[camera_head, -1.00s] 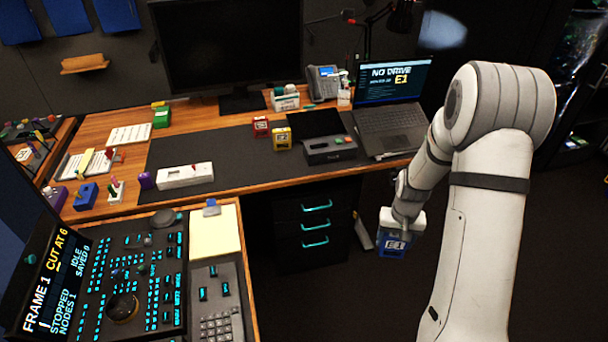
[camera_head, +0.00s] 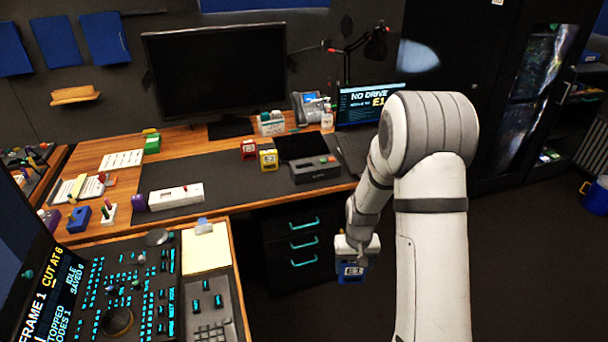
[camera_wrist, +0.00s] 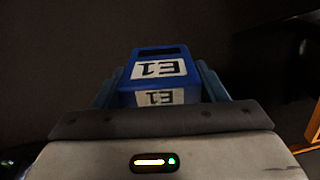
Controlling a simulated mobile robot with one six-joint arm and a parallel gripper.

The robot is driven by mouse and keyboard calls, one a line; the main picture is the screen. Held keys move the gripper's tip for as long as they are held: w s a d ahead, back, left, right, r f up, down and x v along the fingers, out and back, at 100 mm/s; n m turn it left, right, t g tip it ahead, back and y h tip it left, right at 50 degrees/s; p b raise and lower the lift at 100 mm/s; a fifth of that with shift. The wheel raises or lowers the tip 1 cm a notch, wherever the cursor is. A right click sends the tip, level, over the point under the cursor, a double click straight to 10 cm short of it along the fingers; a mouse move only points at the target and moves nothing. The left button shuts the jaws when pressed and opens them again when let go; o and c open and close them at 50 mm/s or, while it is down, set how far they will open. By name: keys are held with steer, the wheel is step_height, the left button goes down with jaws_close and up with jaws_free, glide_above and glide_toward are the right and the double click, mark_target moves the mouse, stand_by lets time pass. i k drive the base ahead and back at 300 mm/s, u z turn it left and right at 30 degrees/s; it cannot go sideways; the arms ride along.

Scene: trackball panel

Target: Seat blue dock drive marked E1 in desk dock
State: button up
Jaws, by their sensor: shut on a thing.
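My gripper (camera_head: 352,262) is shut on the blue dock drive (camera_head: 350,277), below and in front of the desk's right part. The drive's white E1 label shows in the wrist view, where the blue drive (camera_wrist: 160,85) sits between the two fingers and the label is upside down. The desk dock (camera_head: 316,171) is a dark grey box near the desk's front edge, with a red and a green mark on top. The drive is apart from the dock, lower and to its right. The laptop screen (camera_head: 365,103) reads "NO DRIVE" and E1.
A yellow drive (camera_head: 268,160) and a red drive (camera_head: 249,149) stand left of the dock. A black drawer unit (camera_head: 285,243) with cyan handles is under the desk. A white device (camera_head: 177,197) lies on the dark desk mat. The control panel (camera_head: 118,290) fills the lower left.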

mark_target(306, 171)
steer(key=i, duration=1.15)
steer(key=u, duration=0.05)
